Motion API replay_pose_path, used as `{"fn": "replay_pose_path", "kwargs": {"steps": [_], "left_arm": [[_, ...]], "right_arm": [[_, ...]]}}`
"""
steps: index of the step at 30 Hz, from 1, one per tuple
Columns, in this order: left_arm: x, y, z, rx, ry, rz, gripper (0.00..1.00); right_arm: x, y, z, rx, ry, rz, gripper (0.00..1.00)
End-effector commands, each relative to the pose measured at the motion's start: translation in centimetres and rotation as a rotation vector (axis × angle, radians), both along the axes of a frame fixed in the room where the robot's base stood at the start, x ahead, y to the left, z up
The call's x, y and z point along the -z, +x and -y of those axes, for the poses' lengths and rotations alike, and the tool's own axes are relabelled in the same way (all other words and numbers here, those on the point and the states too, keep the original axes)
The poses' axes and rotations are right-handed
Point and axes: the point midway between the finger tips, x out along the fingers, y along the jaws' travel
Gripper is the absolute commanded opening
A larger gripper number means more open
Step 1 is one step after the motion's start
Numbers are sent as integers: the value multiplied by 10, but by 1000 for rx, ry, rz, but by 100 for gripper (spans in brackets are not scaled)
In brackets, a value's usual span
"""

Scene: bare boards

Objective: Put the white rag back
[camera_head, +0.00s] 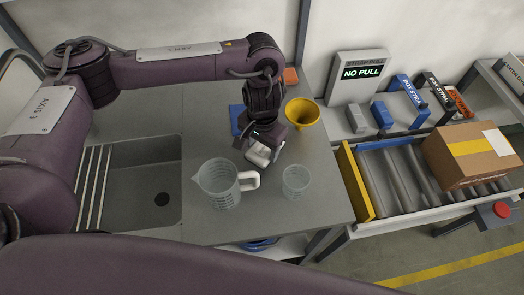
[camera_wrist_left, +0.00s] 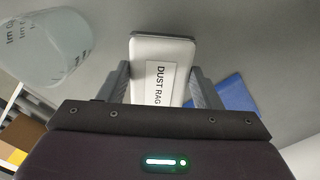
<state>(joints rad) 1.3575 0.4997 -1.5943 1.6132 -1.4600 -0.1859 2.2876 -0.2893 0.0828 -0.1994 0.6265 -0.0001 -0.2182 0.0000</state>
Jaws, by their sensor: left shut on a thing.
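The white rag (camera_wrist_left: 163,68), a flat white block labelled "DUST RAG", sits between the two fingers of my left gripper (camera_wrist_left: 163,88) in the left wrist view. The gripper is shut on it. In the head view my left gripper (camera_head: 260,156) points down over the grey counter, with the white rag (camera_head: 257,155) at its fingertips, just behind the handle of the large measuring jug. I cannot tell whether the rag touches the counter. My right gripper is not in view.
A clear jug (camera_head: 218,185) and a smaller beaker (camera_head: 296,181) stand in front of the gripper. A yellow funnel (camera_head: 302,113) and a blue cloth-like item (camera_head: 237,119) are close by. A sink (camera_head: 150,165) lies left, a roller conveyor (camera_head: 395,185) with a box (camera_head: 470,154) right.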

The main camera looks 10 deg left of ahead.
Motion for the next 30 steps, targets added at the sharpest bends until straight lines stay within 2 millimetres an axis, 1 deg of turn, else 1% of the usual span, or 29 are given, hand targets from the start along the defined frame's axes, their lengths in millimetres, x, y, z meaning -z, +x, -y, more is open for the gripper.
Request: {"fn": "replay_pose_path", "kwargs": {"steps": [1,3,5,8,14,17,18,22,30], "left_arm": [[12,-2,0,-2,-1,-6,40],[21,-1,0,-1,-2,-4,40],[25,-1,0,-1,-1,-4,40],[26,0,0,0,0,-1,40],[26,0,0,0,0,-1,40],[29,0,0,-1,0,-1,40],[28,0,0,0,0,0,62],[28,0,0,0,0,-1,79],[28,0,0,0,0,-1,80]], "right_arm": [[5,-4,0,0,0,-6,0],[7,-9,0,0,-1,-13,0],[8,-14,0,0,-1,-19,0],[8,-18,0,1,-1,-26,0],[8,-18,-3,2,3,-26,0],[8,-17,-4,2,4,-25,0],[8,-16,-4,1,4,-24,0],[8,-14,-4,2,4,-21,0],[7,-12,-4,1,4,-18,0]]}}
